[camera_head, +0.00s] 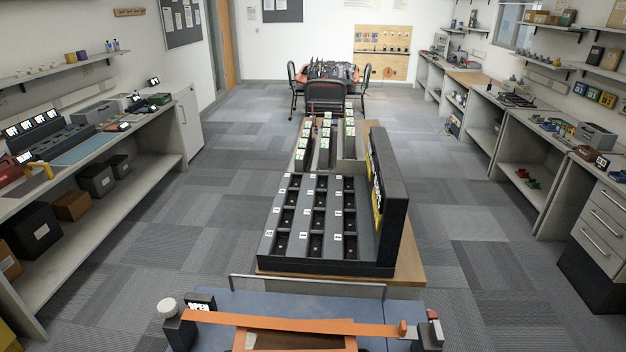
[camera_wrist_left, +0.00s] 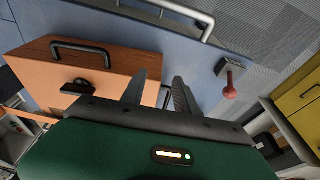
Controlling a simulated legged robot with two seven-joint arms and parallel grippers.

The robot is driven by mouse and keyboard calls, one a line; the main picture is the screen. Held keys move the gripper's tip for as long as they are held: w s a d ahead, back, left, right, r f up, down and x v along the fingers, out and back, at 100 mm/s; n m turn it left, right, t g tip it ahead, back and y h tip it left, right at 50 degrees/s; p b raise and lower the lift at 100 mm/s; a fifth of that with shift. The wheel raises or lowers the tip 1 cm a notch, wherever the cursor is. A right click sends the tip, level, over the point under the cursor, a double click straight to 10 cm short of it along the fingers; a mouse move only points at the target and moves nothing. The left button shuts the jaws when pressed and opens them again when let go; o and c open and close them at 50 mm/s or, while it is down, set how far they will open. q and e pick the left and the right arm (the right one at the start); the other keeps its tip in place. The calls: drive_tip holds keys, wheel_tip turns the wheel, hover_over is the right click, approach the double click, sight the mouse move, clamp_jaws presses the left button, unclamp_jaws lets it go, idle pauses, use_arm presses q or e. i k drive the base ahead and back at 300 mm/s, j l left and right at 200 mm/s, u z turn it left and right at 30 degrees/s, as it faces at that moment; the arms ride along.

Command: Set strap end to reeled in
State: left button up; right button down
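An orange strap (camera_head: 300,323) runs across the blue surface at the bottom of the head view. It stretches from a dark post with a white knob (camera_head: 168,308) at the left to a small orange strap end (camera_head: 403,328) by a dark block (camera_head: 431,332) at the right. My left gripper (camera_wrist_left: 160,78) shows only in the left wrist view, its two dark fingers apart and apparently empty, above an orange case (camera_wrist_left: 110,65) with black handles. A piece of orange strap (camera_wrist_left: 40,117) shows at the left there. My right gripper is in neither view.
A red-knobbed lever (camera_wrist_left: 230,82) stands on the blue surface right of the fingers. A metal rail (camera_wrist_left: 195,22) runs beyond it. A black slotted rack (camera_head: 315,225) with a tall dark panel (camera_head: 392,200) stands ahead.

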sight(408, 333)
drive_tip(key=k+j, duration=0.2)
drive_tip(key=k, duration=0.3)
drive_tip(key=k+j+z, duration=0.1)
drive_tip(key=k+j, duration=0.15)
drive_tip(key=k, duration=0.25)
